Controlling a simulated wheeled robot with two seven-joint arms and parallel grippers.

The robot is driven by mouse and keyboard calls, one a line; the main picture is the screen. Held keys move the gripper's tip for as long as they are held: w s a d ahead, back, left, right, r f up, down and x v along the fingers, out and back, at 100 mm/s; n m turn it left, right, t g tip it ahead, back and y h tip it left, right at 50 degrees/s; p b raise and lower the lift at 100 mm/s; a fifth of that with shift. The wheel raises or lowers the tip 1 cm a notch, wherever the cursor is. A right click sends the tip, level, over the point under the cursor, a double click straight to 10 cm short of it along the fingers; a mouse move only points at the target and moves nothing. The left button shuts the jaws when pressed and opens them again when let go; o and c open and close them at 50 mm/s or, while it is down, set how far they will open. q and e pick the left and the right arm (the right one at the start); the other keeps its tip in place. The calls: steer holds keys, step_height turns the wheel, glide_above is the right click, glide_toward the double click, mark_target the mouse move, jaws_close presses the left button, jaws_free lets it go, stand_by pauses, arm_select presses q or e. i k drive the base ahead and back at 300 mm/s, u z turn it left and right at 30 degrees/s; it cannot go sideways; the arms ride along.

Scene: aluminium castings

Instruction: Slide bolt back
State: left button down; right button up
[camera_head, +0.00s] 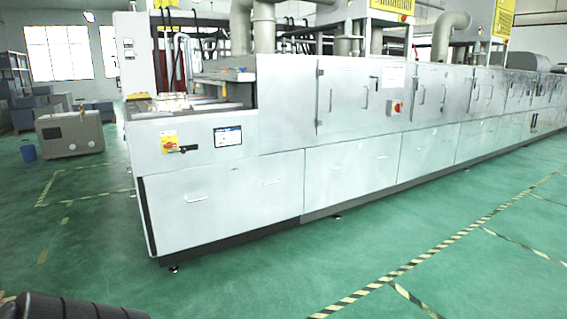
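No bolt can be made out clearly from here. A long light-grey machine (285,100) with doors and drawer-like lower panels runs from the left middle to the far right. A small dark fitting (182,149) sits beside a yellow label on its near left end; I cannot tell whether it is a bolt. Door handles (331,99) show on the upper panels, too small for detail. Neither of my grippers is in view.
Green floor (270,280) in front of the machine is open, with yellow-black striped lines (420,258). A grey box-like unit (70,133) and a blue bin (28,152) stand at the left. A dark ribbed shape (70,308) shows at the bottom left edge.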

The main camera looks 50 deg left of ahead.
mark_target(183, 150)
steer(key=u, duration=2.8)
steer(key=i, duration=1.35)
steer(key=z, duration=0.45)
steer(key=i, duration=2.3)
steer(key=z, duration=0.7)
